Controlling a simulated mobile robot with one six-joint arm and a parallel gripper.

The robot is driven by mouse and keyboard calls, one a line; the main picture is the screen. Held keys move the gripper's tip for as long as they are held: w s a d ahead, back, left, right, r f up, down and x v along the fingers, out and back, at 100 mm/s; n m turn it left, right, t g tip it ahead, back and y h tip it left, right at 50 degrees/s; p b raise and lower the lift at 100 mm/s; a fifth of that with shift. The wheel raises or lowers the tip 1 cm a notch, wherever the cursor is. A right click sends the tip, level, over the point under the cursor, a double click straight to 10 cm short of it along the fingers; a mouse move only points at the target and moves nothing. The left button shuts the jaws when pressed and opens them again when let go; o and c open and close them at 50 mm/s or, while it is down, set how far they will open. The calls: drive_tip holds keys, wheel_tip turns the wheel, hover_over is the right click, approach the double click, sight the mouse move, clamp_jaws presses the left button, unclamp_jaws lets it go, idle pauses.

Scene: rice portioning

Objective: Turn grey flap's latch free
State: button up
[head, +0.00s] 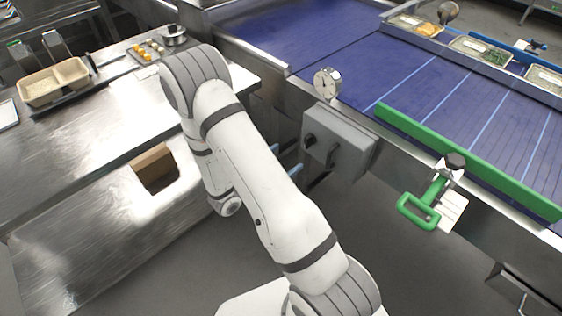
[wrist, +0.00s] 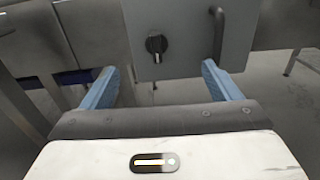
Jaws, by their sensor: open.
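The grey flap (head: 345,138) is on the side of the conveyor frame, with a black knob latch (head: 308,139) on its left part and a dark handle (head: 331,156) to the right. In the wrist view the flap (wrist: 184,58) fills the top middle. The latch (wrist: 156,44) shows near the flap's lower left, with the bar handle (wrist: 219,38) to its right. My gripper (wrist: 159,82) is open, its two blue fingers apart and empty. The latch lies ahead of the gap between the fingers, apart from them. In the head view my arm hides most of the gripper.
A round dial gauge (head: 327,82) stands above the flap. A green bar (head: 465,160) and a green-handled clamp (head: 420,208) are to the right on the blue conveyor's (head: 400,85) edge. A steel table (head: 75,160) is at left. The floor (head: 375,235) below the flap is clear.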

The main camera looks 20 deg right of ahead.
sight(305, 144)
drive_tip(key=shift+t, duration=0.3)
drive_tip(key=x, duration=1)
drive_tip(key=shift+w+a+f, duration=0.1)
drive_tip(key=shift+w+f, duration=0.05)
drive_tip(key=shift+f, duration=0.2)
clamp_jaws()
idle(0.5)
